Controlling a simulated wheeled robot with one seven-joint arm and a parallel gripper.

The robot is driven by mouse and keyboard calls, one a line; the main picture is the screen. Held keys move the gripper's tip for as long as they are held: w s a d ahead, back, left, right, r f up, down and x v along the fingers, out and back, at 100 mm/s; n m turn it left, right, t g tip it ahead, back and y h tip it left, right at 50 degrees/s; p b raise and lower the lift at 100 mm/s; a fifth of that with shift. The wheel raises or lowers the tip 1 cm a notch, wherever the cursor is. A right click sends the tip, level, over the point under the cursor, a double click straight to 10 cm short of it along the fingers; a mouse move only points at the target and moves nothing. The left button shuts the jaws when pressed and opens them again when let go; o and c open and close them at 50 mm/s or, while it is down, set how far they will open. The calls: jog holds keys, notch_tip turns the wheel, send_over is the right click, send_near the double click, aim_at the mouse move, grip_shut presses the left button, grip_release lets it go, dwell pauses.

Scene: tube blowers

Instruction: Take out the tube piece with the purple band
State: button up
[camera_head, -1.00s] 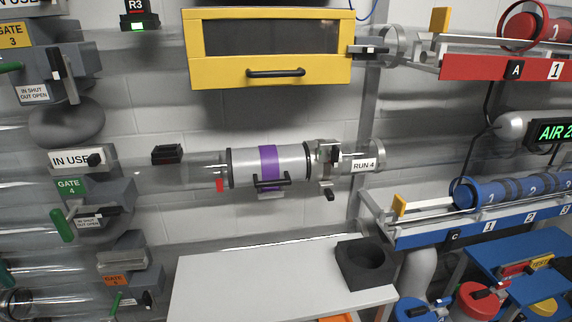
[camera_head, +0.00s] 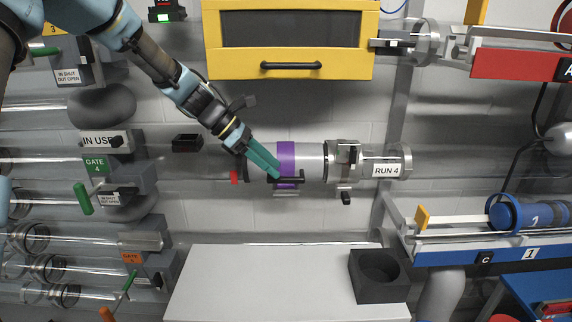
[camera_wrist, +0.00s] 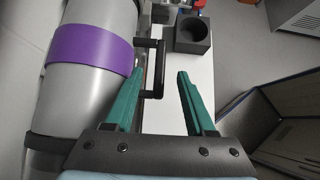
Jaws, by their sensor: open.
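The tube piece with the purple band (camera_head: 308,161) sits in the clear pipe line on the wall, between a clear pipe on the left and the metal clamp (camera_head: 346,160) by the RUN 4 label. It fills the left side of the wrist view (camera_wrist: 88,52). A black handle (camera_head: 290,180) sticks out from its front; it also shows in the wrist view (camera_wrist: 159,70). My gripper (camera_head: 275,175) has green fingers, open, in front of the tube piece near the handle. In the wrist view my gripper (camera_wrist: 158,75) has the handle ahead, between the finger lines. I cannot tell whether they touch.
A white table (camera_head: 265,285) stands below, with a black block with a round hole (camera_head: 378,292) at its right end. A yellow-framed cabinet (camera_head: 290,72) hangs above. Gate valves with green levers (camera_head: 84,199) are on the left. A blue rack (camera_head: 490,254) is on the right.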

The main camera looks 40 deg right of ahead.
aim_at(291, 183)
jog(key=p+x, duration=0.1)
jog(key=x, duration=0.7)
jog(key=shift+s+d+f, duration=0.1)
jog(key=shift+s+f, duration=0.1)
jog(key=shift+f, duration=0.1)
jog(key=shift+c, duration=0.2)
grip_shut()
dwell(1.0)
